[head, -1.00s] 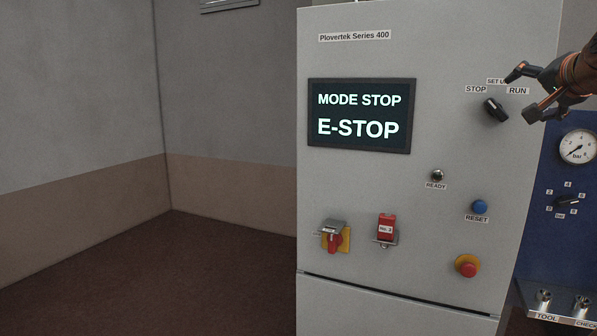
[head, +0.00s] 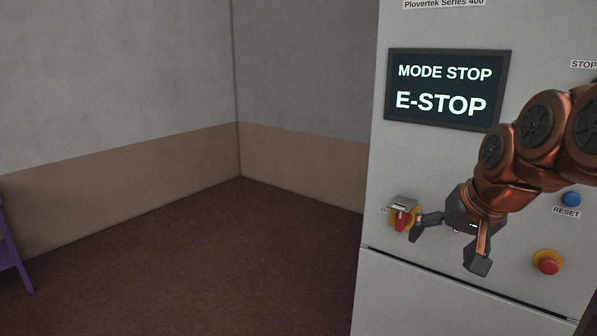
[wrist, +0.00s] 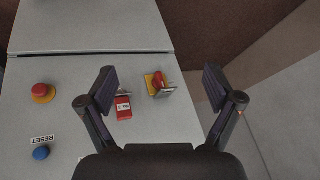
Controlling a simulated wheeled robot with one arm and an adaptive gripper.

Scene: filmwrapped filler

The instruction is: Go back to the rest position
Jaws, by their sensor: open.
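My gripper (head: 447,246) is open and empty in the head view, in front of the lower part of the grey cabinet (head: 400,285). Its left finger shows close to the red rotary switch on a yellow plate (head: 401,219); I cannot tell the gap in depth. In the wrist view, my gripper (wrist: 160,92) has its fingers wide apart, with the red switch (wrist: 158,83) and a red tag marked No. 3 (wrist: 123,108) seen between them. In the head view my arm hides the tag and part of the panel.
The cabinet's screen (head: 447,90) reads MODE STOP, E-STOP. A blue RESET button (head: 571,199) and a red mushroom button (head: 548,262) are right of my gripper. A purple frame (head: 12,240) stands at the far left. The brown floor (head: 200,270) between is clear.

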